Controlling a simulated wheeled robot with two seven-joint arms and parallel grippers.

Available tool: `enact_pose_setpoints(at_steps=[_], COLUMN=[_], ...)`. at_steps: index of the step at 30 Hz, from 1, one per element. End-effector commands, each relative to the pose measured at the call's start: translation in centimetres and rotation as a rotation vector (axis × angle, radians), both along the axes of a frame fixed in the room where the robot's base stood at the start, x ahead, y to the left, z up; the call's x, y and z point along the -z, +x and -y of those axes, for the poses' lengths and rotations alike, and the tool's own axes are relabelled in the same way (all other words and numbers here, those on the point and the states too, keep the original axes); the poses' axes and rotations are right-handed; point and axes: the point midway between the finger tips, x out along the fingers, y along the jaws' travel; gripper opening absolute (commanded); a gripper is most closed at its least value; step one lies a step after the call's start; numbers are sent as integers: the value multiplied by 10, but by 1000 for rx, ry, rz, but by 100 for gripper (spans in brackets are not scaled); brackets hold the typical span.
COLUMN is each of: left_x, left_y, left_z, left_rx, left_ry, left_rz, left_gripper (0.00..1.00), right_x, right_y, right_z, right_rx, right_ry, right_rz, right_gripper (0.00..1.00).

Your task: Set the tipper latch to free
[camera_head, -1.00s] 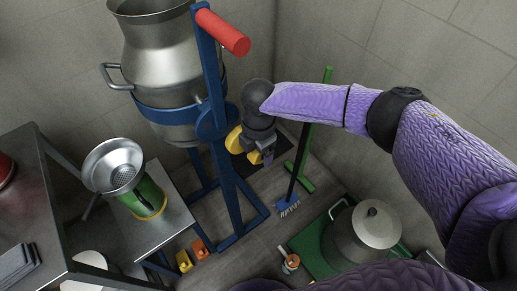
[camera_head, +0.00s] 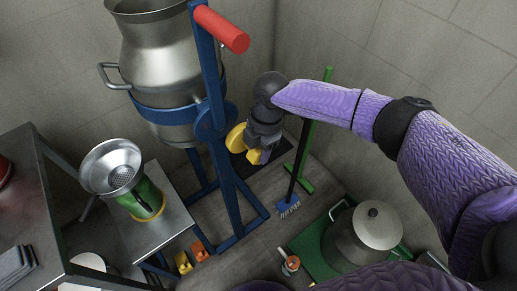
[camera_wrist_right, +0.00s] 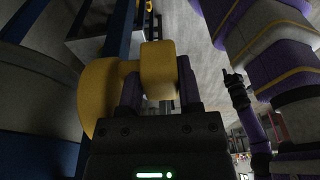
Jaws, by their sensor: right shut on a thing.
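The tipper is a blue frame (camera_head: 222,170) that carries a large steel can (camera_head: 160,60) and has a red grip (camera_head: 222,29) on its lever. The yellow latch is on the far side of the blue upright, with a round part (camera_head: 236,138) and a handle block (camera_head: 253,157). My right gripper (camera_head: 258,154) is shut on the latch's handle block. In the right wrist view, the yellow block (camera_wrist_right: 158,68) sits between the two dark fingers, with the yellow disc (camera_wrist_right: 98,98) beside it on the left.
A lidded steel pot (camera_head: 365,235) stands on a green mat at the lower right. A strainer (camera_head: 113,168) sits over a green container on a low table at left.

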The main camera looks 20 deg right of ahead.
Motion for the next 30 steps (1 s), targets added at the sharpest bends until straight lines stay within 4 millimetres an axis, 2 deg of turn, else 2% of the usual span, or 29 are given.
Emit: enact_pose_setpoints(at_steps=[8, 15, 24, 30], left_x=[27, 58, 94, 111], left_y=[-19, -32, -39, -38], left_z=[-17, -27, -30, -26], left_rx=[7, 2, -2, -7], left_ry=[30, 48, 59, 55], left_rz=[-43, -80, -123, -134], left_gripper=[59, 59, 59, 59], right_x=[8, 11, 12, 11], right_y=[1, 2, 3, 3], right_z=[3, 5, 7, 8], right_rx=[6, 4, 1, 1], right_ry=[239, 452, 676, 775], right_rz=[-90, -166, -245, -282], right_gripper=[0, 0, 0, 0])
